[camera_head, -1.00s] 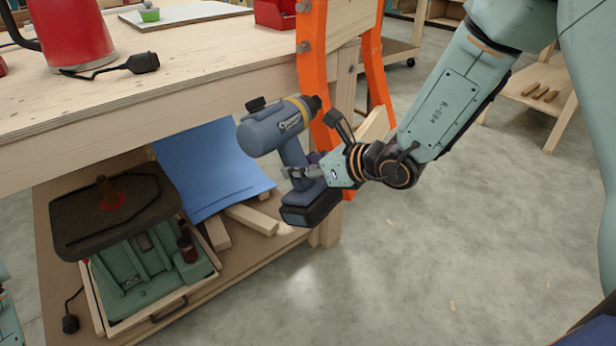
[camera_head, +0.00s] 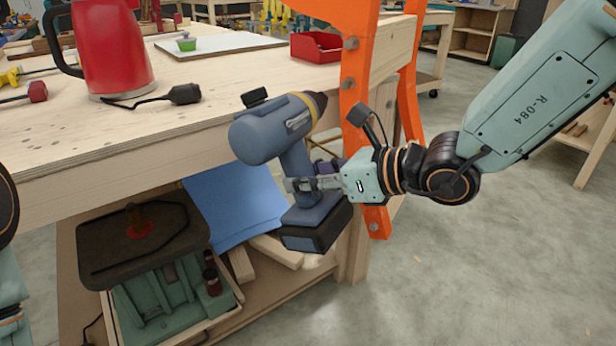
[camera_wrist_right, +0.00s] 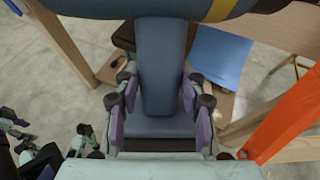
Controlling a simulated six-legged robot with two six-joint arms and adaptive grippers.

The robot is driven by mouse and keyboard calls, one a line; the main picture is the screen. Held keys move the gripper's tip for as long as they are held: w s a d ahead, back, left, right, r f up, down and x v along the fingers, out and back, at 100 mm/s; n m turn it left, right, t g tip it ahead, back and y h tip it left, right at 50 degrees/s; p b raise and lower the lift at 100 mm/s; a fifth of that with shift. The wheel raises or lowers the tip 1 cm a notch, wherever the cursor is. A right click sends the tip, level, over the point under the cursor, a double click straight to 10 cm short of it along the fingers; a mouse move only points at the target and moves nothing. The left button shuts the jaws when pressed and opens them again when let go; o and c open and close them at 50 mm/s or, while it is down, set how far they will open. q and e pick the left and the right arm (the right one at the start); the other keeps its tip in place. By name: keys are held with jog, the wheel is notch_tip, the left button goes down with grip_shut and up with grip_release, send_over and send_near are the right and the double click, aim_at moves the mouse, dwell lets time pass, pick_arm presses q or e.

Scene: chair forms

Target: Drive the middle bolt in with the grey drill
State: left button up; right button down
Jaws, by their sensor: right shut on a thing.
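My right gripper (camera_head: 312,183) is shut around the handle of the grey drill (camera_head: 268,134). In the right wrist view its two purple-padded fingers (camera_wrist_right: 157,100) stand on either side of the drill handle (camera_wrist_right: 160,60). The drill's dark nose points right, toward the orange chair form (camera_head: 376,35), with its tip beside the form's left edge. Bolt heads show on the form: an upper one (camera_head: 351,43), one below it (camera_head: 347,83) near the drill tip, and a low one (camera_head: 374,228). I cannot tell whether the tip touches a bolt.
The wooden workbench (camera_head: 130,140) holds a red kettle (camera_head: 112,50), a black plug (camera_head: 184,94) and a red bin (camera_head: 316,47). Under it are a blue sheet (camera_head: 235,205) and a crate with a green machine (camera_head: 160,295).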

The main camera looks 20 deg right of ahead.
jog(key=shift+w+d+r, duration=0.15)
jog(key=shift+r, duration=0.15)
jog(key=shift+w+d+p, duration=1.9)
jog(key=shift+d+p, duration=0.1)
jog(key=shift+d, duration=0.1)
jog(key=shift+w+d+f, duration=0.1)
jog(key=shift+w+d, duration=0.2)
jog(key=shift+w, duration=0.05)
